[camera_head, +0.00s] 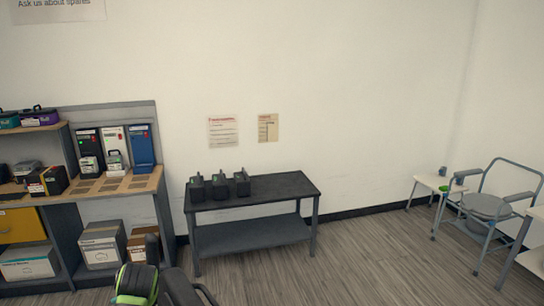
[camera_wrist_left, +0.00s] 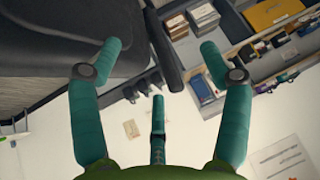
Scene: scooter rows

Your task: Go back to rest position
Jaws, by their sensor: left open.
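My left gripper (camera_wrist_left: 159,62) shows in the left wrist view with its teal fingers spread wide apart. Nothing is between the fingers. A large dark padded shape (camera_wrist_left: 50,45), perhaps a seat, lies beyond the left finger, with a dark bar beside it. In the head view neither gripper can be made out for sure. My right gripper is not in view.
A dark low table (camera_head: 255,195) with three black devices (camera_head: 220,186) stands at the wall. A shelf unit (camera_head: 110,188) with boxes is at left. A black and lime-green item (camera_head: 136,284) is at the bottom. A commode chair (camera_head: 484,207) stands right. Floor at centre right is clear.

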